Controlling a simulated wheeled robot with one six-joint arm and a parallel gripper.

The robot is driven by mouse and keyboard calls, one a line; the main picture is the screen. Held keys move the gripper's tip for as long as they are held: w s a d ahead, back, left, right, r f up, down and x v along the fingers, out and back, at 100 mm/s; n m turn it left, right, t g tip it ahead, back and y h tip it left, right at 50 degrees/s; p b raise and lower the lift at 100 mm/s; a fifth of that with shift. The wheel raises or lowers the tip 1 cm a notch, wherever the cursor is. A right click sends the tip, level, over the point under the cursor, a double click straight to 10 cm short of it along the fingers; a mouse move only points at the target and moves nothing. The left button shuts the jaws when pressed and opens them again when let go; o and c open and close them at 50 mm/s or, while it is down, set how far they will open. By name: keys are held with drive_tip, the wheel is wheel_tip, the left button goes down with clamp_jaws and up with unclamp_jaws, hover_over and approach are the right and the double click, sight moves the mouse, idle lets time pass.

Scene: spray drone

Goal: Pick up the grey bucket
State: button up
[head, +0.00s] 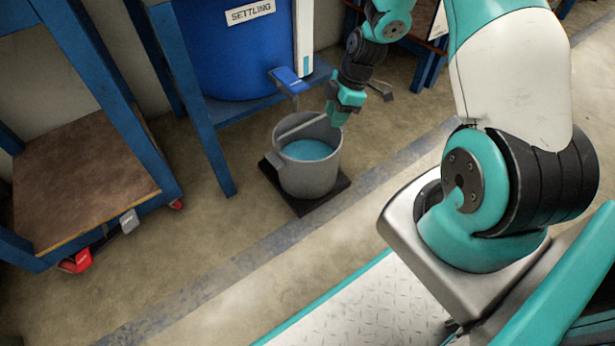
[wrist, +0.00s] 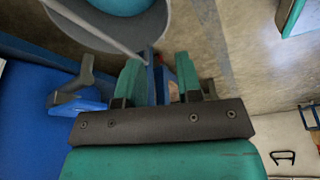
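The grey bucket (head: 308,178) stands upright on a dark square base (head: 318,204) below the tap (head: 288,80) of the blue settling tank. It holds blue liquid, and its pale handle (head: 300,125) slants across the rim. In the wrist view the bucket (wrist: 185,30) is at the upper left, with its handle (wrist: 95,27) running towards my fingers. My gripper (head: 338,117) is at the bucket's far right rim, near the handle's end. In the wrist view my gripper (wrist: 158,68) has its fingers apart with a gap between them. I cannot tell whether the handle lies between the fingertips.
The blue tank (head: 240,50) sits on a blue stand (head: 205,140) whose leg is left of the bucket. A wheeled cart (head: 85,185) with a brown shelf is at the left. A grey floor line (head: 240,260) passes in front of the bucket. The floor there is clear.

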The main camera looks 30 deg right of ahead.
drive_tip(key=b+x, duration=1)
drive_tip(key=x, duration=0.7)
drive_tip(key=shift+s+f, duration=0.3)
clamp_jaws()
idle(0.6)
drive_tip(key=shift+w+r, duration=0.1)
drive_tip(key=shift+r, duration=0.05)
